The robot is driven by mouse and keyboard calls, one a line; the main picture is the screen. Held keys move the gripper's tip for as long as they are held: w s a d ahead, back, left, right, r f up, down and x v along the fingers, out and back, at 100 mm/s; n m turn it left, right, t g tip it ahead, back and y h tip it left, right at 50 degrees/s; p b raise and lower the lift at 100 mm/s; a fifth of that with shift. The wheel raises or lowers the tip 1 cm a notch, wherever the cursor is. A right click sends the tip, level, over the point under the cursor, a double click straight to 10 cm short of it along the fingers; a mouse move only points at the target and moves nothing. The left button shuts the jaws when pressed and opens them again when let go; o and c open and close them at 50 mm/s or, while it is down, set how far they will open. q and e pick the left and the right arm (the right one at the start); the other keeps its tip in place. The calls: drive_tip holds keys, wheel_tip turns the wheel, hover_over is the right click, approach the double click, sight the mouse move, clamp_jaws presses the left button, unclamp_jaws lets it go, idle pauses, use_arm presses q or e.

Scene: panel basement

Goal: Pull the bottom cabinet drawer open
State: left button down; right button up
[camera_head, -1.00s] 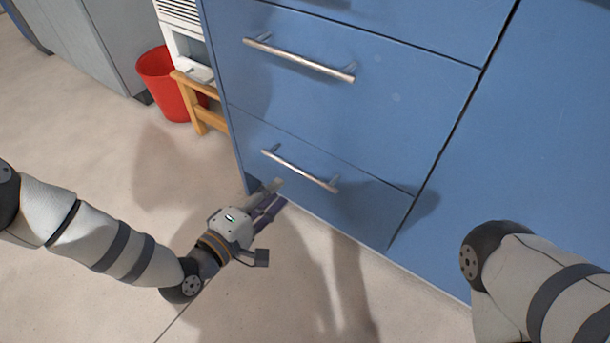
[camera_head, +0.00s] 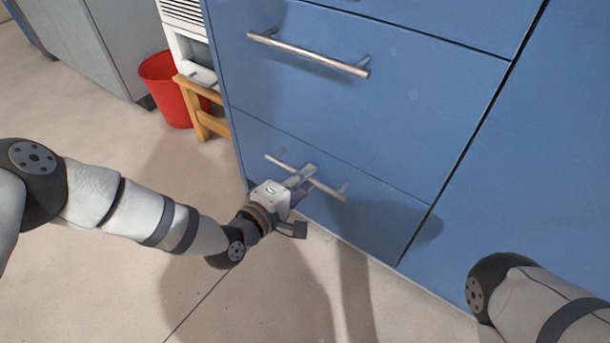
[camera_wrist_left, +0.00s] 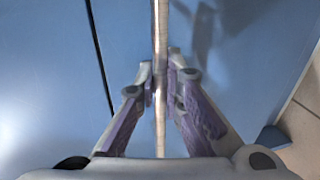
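The bottom drawer (camera_head: 375,208) is the lowest blue front of the cabinet and looks flush with it. Its thin metal bar handle (camera_head: 329,189) runs across the front and also shows upright in the left wrist view (camera_wrist_left: 160,30). My left gripper (camera_head: 308,178) is at the middle of this handle. In the left wrist view its two purple-sided fingers (camera_wrist_left: 161,80) close in from both sides of the bar and appear to touch it. The gripper hides part of the handle in the head view. My right gripper is out of view; only part of that arm shows.
Another blue drawer (camera_head: 400,110) with a longer bar handle (camera_head: 307,54) is above. A red bucket (camera_head: 165,90) and a wooden stool (camera_head: 205,122) stand left of the cabinet. The pale floor (camera_head: 300,290) in front of it is clear.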

use_arm(q)
drive_tip(key=f+p+v, duration=0.3)
drive_tip(key=v, duration=1.2)
drive_tip(key=a+f+p+v, duration=0.1)
drive_tip(key=f+p+v, duration=0.2)
drive_tip(key=v, duration=1.2)
drive_tip(key=shift+s+p, duration=0.5)
drive_tip(key=shift+p, duration=0.2)
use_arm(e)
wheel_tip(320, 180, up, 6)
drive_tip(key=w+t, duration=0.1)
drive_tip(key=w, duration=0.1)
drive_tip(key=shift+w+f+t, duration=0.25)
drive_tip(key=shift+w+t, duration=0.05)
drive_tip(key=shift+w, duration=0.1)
use_arm(q)
drive_tip(key=shift+r, duration=0.15)
drive_tip(key=c, duration=1.7)
unclamp_jaws()
drive_tip(key=v, duration=1.2)
drive_tip(key=shift+a, duration=0.1)
